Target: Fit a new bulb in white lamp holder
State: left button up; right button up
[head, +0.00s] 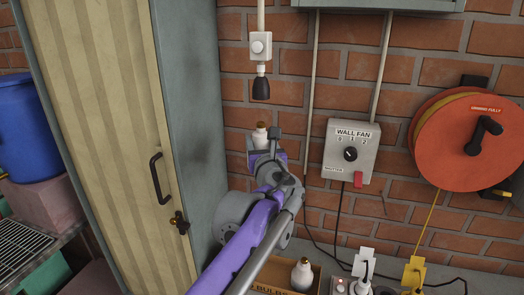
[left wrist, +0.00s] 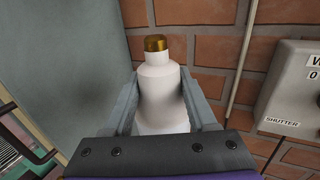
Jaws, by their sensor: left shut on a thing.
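My left gripper (head: 263,146) is shut on a white bulb (head: 261,131). The bulb is upright with its brass cap on top. In the left wrist view the bulb (left wrist: 160,95) stands between the two fingers, its lower part hidden by the gripper body. A white fitting (head: 260,45) with a round knob is on the brick wall above, and a black holder (head: 261,88) hangs from it on a short white neck. The bulb is below the black holder with a clear gap, roughly in line with it in the head view. My right gripper is not in view.
A wall fan switch box (head: 351,150) and an orange cable reel (head: 465,140) are to the right. A tall cabinet (head: 190,110) stands close on the left. A cardboard bulb box (head: 262,270) with a bulb (head: 301,273) and several plugs are below.

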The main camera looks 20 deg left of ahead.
aim_at(261, 128)
pick_arm(q)
jog(key=shift+r+p, duration=0.75)
jog(key=shift+r, duration=1.3)
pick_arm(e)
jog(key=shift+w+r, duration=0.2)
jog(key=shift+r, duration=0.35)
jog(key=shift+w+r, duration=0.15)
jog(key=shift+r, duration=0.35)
pick_arm(q)
jog(key=shift+s+p, duration=0.1)
jog(key=shift+p, duration=0.35)
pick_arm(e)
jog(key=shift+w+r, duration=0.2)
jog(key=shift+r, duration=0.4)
pick_arm(q)
jog(key=shift+r+p, duration=0.95)
jog(key=shift+r, duration=0.6)
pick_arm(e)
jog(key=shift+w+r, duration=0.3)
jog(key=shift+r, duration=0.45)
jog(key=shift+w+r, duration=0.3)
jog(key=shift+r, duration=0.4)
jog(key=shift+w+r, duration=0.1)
pick_arm(q)
jog(key=shift+n+g+y, duration=0.4)
jog(key=shift+n+y, duration=0.1)
jog(key=shift+y, duration=0.2)
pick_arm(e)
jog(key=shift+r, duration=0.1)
